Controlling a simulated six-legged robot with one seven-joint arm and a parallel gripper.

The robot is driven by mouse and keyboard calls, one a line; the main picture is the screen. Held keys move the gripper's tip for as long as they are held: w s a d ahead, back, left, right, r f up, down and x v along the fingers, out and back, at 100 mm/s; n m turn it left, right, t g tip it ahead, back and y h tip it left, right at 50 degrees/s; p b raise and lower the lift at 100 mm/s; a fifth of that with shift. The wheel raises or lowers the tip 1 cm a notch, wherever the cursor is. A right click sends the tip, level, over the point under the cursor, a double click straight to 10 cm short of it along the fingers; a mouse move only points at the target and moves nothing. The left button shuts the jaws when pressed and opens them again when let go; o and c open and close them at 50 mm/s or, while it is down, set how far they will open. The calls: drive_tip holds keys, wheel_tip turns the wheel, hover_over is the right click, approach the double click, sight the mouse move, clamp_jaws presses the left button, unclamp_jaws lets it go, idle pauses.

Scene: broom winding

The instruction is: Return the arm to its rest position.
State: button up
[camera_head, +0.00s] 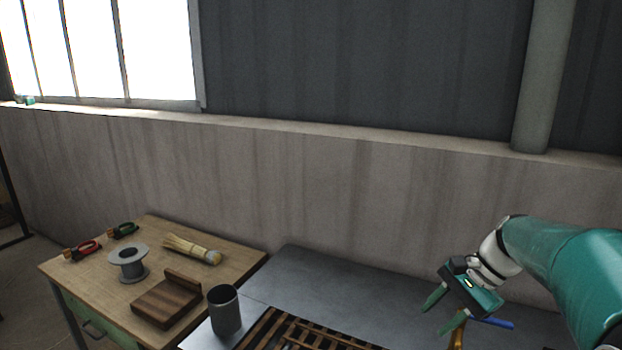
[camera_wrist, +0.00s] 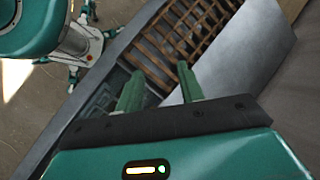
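My arm reaches in from the right in the head view. My gripper (camera_head: 433,314) is above the right part of the grey metal bench (camera_head: 350,279). Its two green fingers are apart with nothing between them. In the wrist view the gripper (camera_wrist: 158,84) also shows its fingers spread and empty, above the bench and its wooden slatted rack (camera_wrist: 180,38).
A wooden table (camera_head: 85,285) at the left holds a broom head (camera_head: 192,249), a spool (camera_head: 128,262), a wooden block (camera_head: 167,300) and two pairs of pliers (camera_head: 82,251). A dark cup (camera_head: 224,310) stands on the bench's left end. A blue-handled tool (camera_head: 497,323) lies near my gripper.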

drive_tip(key=s+a+n+t+h, duration=0.2)
drive_tip(key=s+n, duration=0.4)
drive_tip(key=s, duration=0.3)
drive_tip(key=s+a+n+t+h, duration=0.2)
drive_tip(key=s+a+n+h, duration=0.2)
drive_tip(key=s, duration=0.5)
drive_tip(key=a+n, duration=0.2)
drive_tip(key=a, duration=0.1)
drive_tip(key=shift+a+r+t, duration=0.25)
drive_tip(key=shift+r+t, duration=0.15)
